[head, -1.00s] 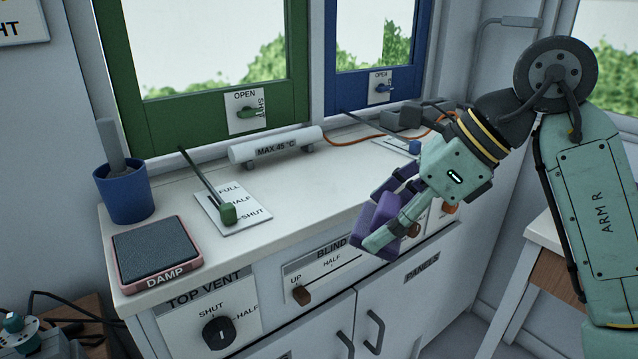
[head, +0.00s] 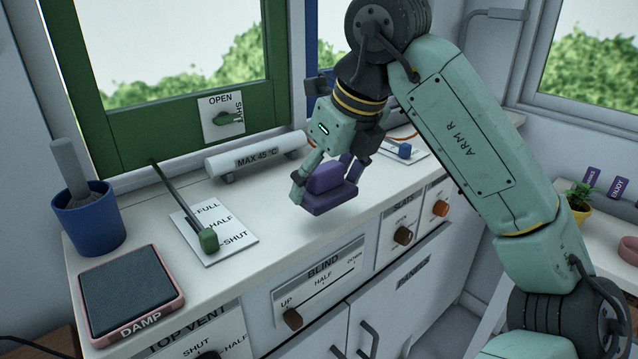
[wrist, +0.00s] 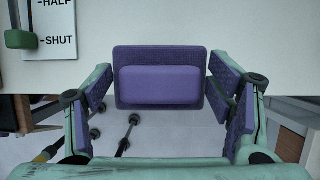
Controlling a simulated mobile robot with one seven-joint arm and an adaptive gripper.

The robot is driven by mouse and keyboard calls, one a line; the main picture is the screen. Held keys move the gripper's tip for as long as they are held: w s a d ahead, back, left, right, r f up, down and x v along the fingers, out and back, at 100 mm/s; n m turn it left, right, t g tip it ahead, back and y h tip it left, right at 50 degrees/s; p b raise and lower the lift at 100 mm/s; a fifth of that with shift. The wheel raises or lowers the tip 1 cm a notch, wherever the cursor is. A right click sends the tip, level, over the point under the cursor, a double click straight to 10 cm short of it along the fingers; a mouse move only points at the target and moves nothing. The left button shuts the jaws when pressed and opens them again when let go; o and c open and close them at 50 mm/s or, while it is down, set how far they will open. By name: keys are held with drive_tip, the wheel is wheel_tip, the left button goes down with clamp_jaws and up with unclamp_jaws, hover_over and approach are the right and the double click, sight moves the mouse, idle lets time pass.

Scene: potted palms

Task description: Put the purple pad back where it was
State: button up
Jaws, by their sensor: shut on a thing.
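The purple pad (head: 328,198) is a flat block with a raised smaller block on top. My gripper (head: 326,180) is shut on it by its sides and holds it above the front part of the white counter. The pad also shows in the wrist view (wrist: 160,84), level between the purple-lined fingers (wrist: 162,105). The pink-framed tray (head: 132,293) marked DAMP, with a dark grey surface, lies at the counter's front left corner, left of the gripper and apart from it.
A blue pot (head: 88,222) stands behind the tray. A white tube (head: 256,156) marked MAX 45 °C lies behind. Sliders and knobs line the counter's front.

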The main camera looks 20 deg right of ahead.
sight(330, 166)
drive_tip(key=shift+w+a, duration=0.1)
drive_tip(key=shift+w, duration=0.95)
drive_tip(key=shift+w+f+p, duration=0.1)
drive_tip(key=shift+f+p, duration=0.4)
drive_tip(key=shift+f, duration=1.35)
drive_tip(key=shift+f, duration=0.15)
drive_tip(key=o, duration=1)
drive_tip(key=shift+o, duration=0.2)
drive_tip(key=b+v, duration=0.1)
drive_tip(key=v, duration=1.1)
drive_tip(key=shift+r, duration=0.25)
drive_tip(key=shift+f, duration=0.1)
